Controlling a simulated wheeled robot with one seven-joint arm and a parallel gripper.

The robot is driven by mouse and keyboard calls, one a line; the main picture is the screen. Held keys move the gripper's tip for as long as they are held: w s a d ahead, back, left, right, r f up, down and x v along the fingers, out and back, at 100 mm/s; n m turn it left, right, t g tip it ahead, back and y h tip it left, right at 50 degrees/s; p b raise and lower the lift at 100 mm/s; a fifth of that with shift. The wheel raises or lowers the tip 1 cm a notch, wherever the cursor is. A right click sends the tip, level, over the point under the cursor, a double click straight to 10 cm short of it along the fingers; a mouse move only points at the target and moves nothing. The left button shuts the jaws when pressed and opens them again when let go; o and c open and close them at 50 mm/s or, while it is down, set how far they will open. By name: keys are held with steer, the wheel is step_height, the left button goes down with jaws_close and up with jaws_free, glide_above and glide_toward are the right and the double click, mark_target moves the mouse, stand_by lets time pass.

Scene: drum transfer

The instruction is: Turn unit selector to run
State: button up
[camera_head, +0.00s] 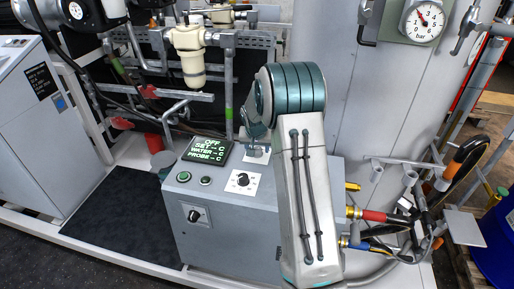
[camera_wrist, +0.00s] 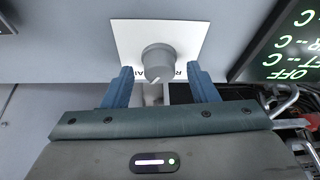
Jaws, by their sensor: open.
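The grey selector knob (camera_wrist: 158,60) sits on a white label plate (camera_wrist: 125,35) in the wrist view. A light pointer mark shows on its lower side, and the plate's lettering is partly hidden. My gripper (camera_wrist: 163,80) is open, with one blue finger on each side of the knob and gaps between. I cannot tell whether the fingertips reach its depth. The unit's display (camera_head: 206,150) reads OFF, with dashes for set, water and probe. My arm partly hides the gripper there.
Two round buttons (camera_head: 205,180) sit left of the selector. Hoses and brass fittings (camera_head: 375,215) stick out at the unit's right. A dark mat (camera_head: 120,220) lies on the left.

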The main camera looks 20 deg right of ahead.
steer(key=shift+w+d+f, duration=0.1)
steer(key=shift+w+f, duration=0.05)
steer(key=shift+f, duration=0.3)
steer(key=c, duration=1)
steer(key=shift+o, duration=0.2)
steer(key=shift+n, duration=0.3)
steer(key=n, duration=0.1)
steer(key=n+y, duration=0.1)
steer(key=n, duration=0.1)
steer(key=n+y+p, duration=0.1)
steer(key=n, duration=0.1)
steer(key=shift+d+r+t, duration=0.1)
steer(key=shift+d+t, duration=0.15)
steer(key=shift+t, duration=0.05)
steer(key=n+y, duration=0.1)
steer(key=n, duration=0.2)
steer(key=n+y+p, duration=0.1)
steer(key=n, duration=0.2)
steer(key=shift+w+d+g+y, duration=0.1)
steer(key=shift+g+y, duration=0.2)
steer(key=shift+g, duration=0.1)
steer(key=shift+n, duration=0.3)
